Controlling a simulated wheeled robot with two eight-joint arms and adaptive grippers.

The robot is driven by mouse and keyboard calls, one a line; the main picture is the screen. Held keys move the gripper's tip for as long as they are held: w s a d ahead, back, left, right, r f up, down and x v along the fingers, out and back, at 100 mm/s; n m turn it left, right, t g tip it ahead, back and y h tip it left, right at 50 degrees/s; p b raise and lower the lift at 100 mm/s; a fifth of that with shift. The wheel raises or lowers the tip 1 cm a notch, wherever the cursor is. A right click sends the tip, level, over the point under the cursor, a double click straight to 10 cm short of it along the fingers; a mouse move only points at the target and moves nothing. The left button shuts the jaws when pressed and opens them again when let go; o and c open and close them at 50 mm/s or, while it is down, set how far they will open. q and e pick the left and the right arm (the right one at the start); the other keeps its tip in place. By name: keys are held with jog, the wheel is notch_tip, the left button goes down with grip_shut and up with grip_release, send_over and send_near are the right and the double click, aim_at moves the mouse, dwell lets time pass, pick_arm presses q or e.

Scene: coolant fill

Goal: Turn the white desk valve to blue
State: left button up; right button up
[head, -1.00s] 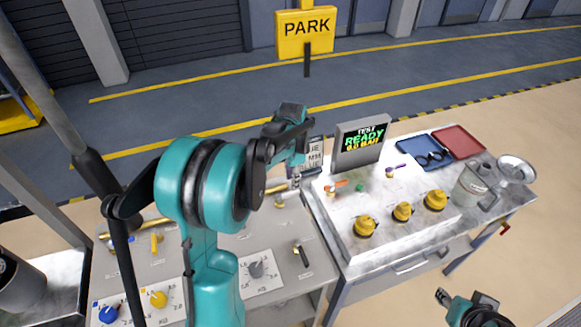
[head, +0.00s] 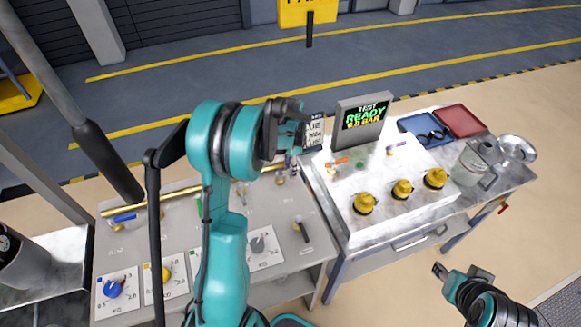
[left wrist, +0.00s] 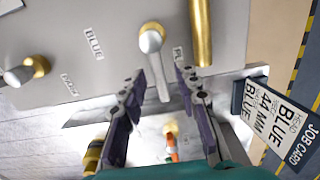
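The white desk valve (left wrist: 151,42) shows in the left wrist view as a brass body with a pale lever on the grey desk. Its lever points down the picture, its end between my fingers. A BLUE label (left wrist: 93,43) is left of it; another label, partly hidden, is to its right. My left gripper (left wrist: 162,80) is open, one finger on each side of the lever; contact cannot be told. In the head view my left gripper (head: 291,163) is over the desk's back right corner, largely hiding the valve. My right gripper (head: 439,270) is empty, low right.
A job card (left wrist: 290,125) reading BLUE, 44 MM stands close by. A brass pipe (left wrist: 201,30) runs beside the valve. Another brass valve (left wrist: 28,70) is at left. The bench has a READY screen (head: 361,120) and yellow knobs (head: 402,189).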

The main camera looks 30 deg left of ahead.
pick_arm(q)
grip_shut()
